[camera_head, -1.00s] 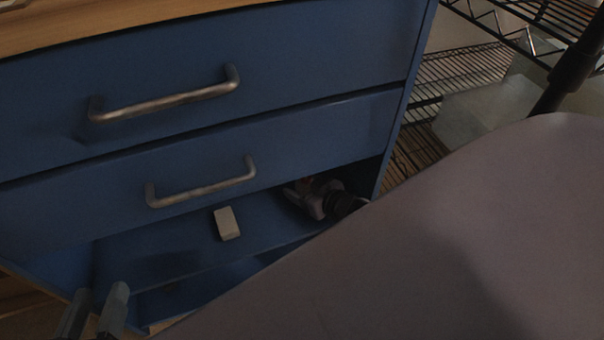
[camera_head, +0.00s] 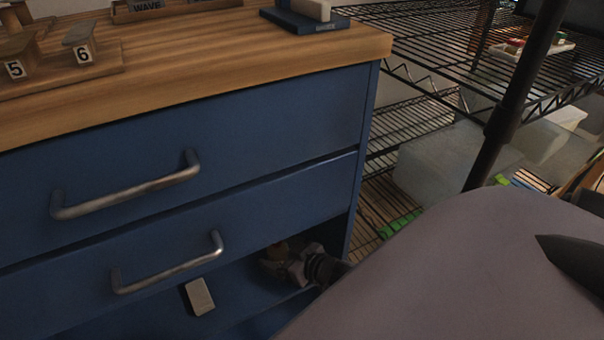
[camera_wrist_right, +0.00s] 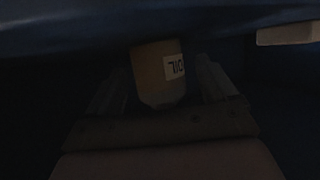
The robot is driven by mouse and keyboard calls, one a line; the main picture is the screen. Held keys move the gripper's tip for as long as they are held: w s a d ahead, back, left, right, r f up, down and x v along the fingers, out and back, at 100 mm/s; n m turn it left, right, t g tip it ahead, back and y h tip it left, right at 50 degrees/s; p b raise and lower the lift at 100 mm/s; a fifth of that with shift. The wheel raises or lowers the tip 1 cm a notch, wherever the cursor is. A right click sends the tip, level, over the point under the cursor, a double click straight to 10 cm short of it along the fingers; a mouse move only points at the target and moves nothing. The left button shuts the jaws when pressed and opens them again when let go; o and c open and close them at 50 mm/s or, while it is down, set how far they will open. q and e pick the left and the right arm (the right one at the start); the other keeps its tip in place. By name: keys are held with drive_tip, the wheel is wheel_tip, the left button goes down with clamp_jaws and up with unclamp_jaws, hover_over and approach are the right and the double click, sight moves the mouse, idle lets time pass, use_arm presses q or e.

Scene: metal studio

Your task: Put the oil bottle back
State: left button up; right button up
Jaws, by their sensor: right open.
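The oil bottle (camera_wrist_right: 155,70), brownish with a white OIL label, stands between the fingers of my right gripper (camera_wrist_right: 160,90) in the dark right wrist view. In the head view, my right gripper (camera_head: 278,266) is inside the shadowed open space low in the blue cabinet (camera_head: 270,120). A small brownish-orange part of the oil bottle (camera_head: 279,249) shows at its fingers. The gripper is open around the bottle; contact cannot be told. My left gripper is not in view.
A pale block (camera_head: 200,297) is left of the right gripper in the low space; it also shows in the wrist view (camera_wrist_right: 288,33). Drawer handles (camera_head: 130,190) stick out above. A wire shelf (camera_head: 410,125) stands right of the cabinet. The wooden top (camera_head: 210,65) has free room.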

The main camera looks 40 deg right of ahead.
drive_tip(key=p+v, duration=0.3)
drive_tip(key=v, duration=0.5)
drive_tip(key=shift+s+d+r, duration=0.1)
drive_tip(key=shift+s, duration=0.05)
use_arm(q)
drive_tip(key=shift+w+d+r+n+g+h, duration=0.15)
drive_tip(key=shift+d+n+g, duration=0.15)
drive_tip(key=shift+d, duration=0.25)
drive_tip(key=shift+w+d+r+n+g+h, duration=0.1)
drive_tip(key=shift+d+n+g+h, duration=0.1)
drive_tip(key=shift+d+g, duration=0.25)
use_arm(e)
drive_tip(key=shift+s+r, duration=0.15)
drive_tip(key=shift+s, duration=0.3)
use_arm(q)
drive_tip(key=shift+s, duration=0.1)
